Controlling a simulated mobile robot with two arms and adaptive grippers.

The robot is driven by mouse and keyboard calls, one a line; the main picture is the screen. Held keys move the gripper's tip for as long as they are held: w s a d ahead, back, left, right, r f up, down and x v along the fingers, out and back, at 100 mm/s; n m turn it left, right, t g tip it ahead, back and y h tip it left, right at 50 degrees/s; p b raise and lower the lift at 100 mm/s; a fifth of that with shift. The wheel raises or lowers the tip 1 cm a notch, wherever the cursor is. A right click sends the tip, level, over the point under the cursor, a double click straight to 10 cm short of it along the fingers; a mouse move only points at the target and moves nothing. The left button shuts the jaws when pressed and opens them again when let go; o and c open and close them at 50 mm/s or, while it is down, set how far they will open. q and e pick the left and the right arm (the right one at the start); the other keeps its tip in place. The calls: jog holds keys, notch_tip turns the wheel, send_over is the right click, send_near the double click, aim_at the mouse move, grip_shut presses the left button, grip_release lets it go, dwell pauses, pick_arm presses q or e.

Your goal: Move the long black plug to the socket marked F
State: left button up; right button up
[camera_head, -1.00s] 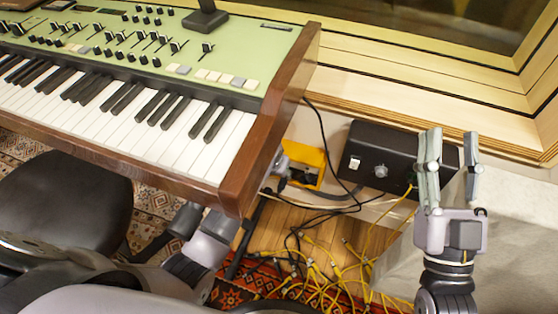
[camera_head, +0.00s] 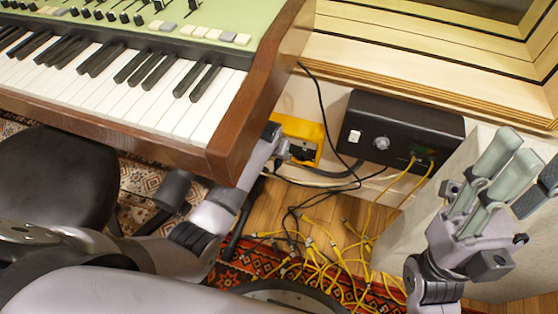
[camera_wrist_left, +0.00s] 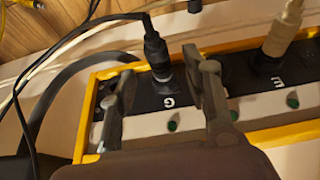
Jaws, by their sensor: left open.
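A long black plug (camera_wrist_left: 155,48) stands in the socket marked G of the yellow-framed socket strip (camera_wrist_left: 85,140) in the left wrist view. My left gripper (camera_wrist_left: 162,80) is open, with one finger on each side of the plug; I cannot tell whether either finger touches it. A black spot (camera_wrist_left: 232,78) shows beside the right finger, toward the cream plug (camera_wrist_left: 283,30); the finger hides any mark there, so I cannot read an F. In the head view my left gripper (camera_head: 283,148) is at the yellow strip (camera_head: 310,130). My right gripper (camera_head: 508,168) is open and empty.
The keyboard's wooden end (camera_head: 255,90) overhangs close to my left arm. A black box (camera_head: 400,130) with a knob and yellow cables stands right of the strip. Black cables (camera_head: 325,130) hang nearby. Tangled yellow cables (camera_head: 310,260) lie on the floor.

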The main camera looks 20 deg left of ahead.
pick_arm(q)
jog(key=shift+b+x, duration=0.45)
jog(key=shift+x, duration=0.85)
grip_shut()
dwell(0.4)
